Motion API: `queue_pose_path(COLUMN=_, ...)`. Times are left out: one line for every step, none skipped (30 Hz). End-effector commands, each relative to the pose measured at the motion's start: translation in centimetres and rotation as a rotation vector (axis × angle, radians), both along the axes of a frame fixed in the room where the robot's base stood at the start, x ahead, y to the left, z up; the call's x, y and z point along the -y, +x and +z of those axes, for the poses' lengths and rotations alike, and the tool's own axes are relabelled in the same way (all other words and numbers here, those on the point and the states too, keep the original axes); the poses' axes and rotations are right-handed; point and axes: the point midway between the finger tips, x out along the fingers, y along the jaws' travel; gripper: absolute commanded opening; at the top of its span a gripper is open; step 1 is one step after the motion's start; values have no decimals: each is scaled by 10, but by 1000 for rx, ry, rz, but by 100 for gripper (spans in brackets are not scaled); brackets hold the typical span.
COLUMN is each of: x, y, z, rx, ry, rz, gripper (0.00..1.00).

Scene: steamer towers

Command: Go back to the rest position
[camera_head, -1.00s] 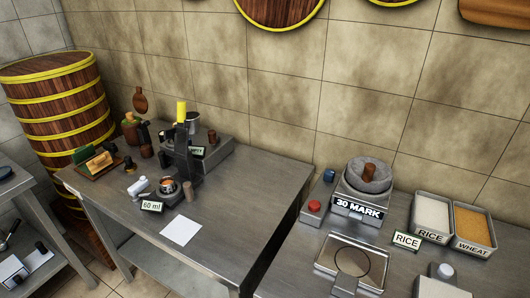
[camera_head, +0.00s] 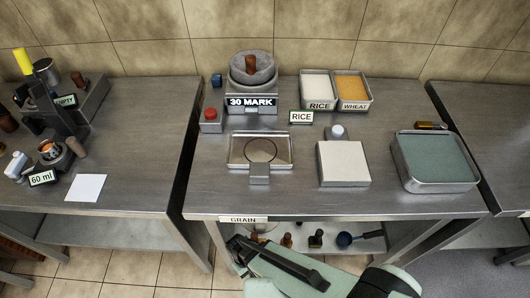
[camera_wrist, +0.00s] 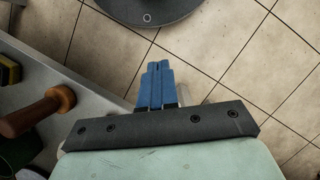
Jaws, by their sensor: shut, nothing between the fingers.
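My gripper (camera_wrist: 156,84) shows in the wrist view with its blue fingers together and nothing between them. It points down over the tiled floor, beside the edge of a grey shelf or table. In the head view my arm reaches in at the bottom, in front of the GRAIN table (camera_head: 405,205); the fingertips cannot be made out clearly there. The arm is apart from the things on the tabletop.
On the table stand a stone mill (camera_head: 252,75), a red button (camera_head: 210,115), a metal tray (camera_head: 239,138), rice (camera_head: 317,88) and wheat (camera_head: 353,90) bins, a white block (camera_head: 343,163) and a green-lined tray (camera_head: 436,185).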

Motion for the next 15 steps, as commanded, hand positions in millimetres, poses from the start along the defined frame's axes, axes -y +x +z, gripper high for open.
queue_pose_path(x=11, y=6, z=2, rx=8, ry=-7, rz=-33, gripper=0)
queue_pose_path(x=17, y=10, z=2, rx=14, ry=-10, rz=-50, gripper=0)
queue_pose_path(x=25, y=14, z=3, rx=21, ry=-17, rz=-74, gripper=0)
queue_pose_path(x=31, y=17, z=3, rx=27, ry=-21, rz=-93, gripper=0)
queue_pose_path(x=37, y=21, z=4, rx=31, ry=-25, rz=-112, gripper=0)
queue_pose_path(x=46, y=25, z=5, rx=39, ry=-32, rz=-136, gripper=0)
queue_pose_path(x=52, y=27, z=5, rx=44, ry=-38, rz=-154, gripper=0)
queue_pose_path(x=58, y=30, z=6, rx=49, ry=-42, rz=-174, gripper=0)
queue_pose_path(x=67, y=33, z=7, rx=56, ry=-49, rz=-199, gripper=0)
queue_pose_path(x=73, y=36, z=7, rx=60, ry=-54, rz=-215, gripper=0)
queue_pose_path(x=79, y=38, z=8, rx=66, ry=-58, rz=-234, gripper=0)
queue_pose_path(x=88, y=41, z=9, rx=72, ry=-65, rz=-259, gripper=0)
queue_pose_path(x=94, y=43, z=9, rx=77, ry=-70, rz=-277, gripper=0)
queue_pose_path(x=101, y=45, z=10, rx=82, ry=-76, rz=-296, gripper=0)
queue_pose_path(x=109, y=47, z=11, rx=88, ry=-82, rz=-319, gripper=0)
